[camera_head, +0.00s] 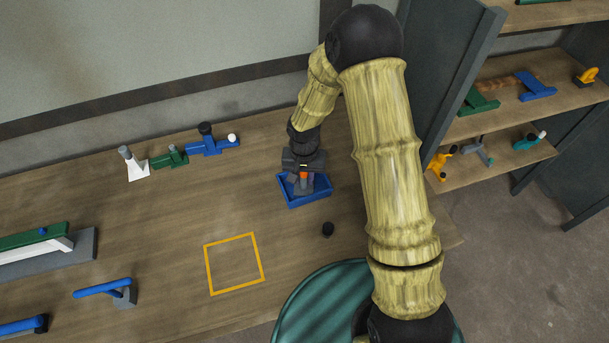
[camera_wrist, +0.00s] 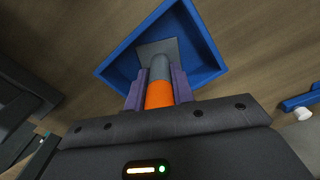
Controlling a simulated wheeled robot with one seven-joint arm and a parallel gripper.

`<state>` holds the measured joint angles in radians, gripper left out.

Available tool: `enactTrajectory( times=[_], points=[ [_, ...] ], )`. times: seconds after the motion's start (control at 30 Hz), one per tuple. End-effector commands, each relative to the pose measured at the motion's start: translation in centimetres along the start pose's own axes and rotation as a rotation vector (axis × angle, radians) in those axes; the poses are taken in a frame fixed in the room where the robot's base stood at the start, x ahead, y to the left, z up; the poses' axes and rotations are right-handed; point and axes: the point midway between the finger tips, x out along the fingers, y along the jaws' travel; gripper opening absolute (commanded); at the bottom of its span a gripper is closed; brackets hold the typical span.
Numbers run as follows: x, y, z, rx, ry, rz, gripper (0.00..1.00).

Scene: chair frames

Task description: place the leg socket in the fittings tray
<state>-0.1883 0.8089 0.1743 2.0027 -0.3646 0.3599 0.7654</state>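The leg socket, a grey square plate with a grey post and an orange end (camera_wrist: 160,95), is between the purple fingers of my gripper (camera_wrist: 159,88) in the wrist view. The fingers look closed against its sides. In the head view the orange part of the socket (camera_head: 304,176) shows below my gripper (camera_head: 303,172). The fittings tray, a blue open box (camera_head: 310,201), is directly under my gripper, and its rim (camera_wrist: 205,35) surrounds the plate in the wrist view. The socket's plate is within the tray's walls; I cannot tell whether it touches the floor.
A yellow square outline (camera_head: 234,263) marks bare table. White, green and blue fittings (camera_head: 205,144) stand at the back; longer parts (camera_head: 45,250) lie left. A loaded shelf (camera_head: 495,155) stands right.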

Motion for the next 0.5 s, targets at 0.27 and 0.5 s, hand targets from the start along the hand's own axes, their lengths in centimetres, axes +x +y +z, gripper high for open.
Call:
enactTrajectory(
  times=[0.27,0.5],
  points=[
    [0.01,0.0,0.0,0.0,0.0,0.0,0.46],
    [-0.5,0.01,-0.03,-0.001,0.001,-0.001,0.46]
  ],
)
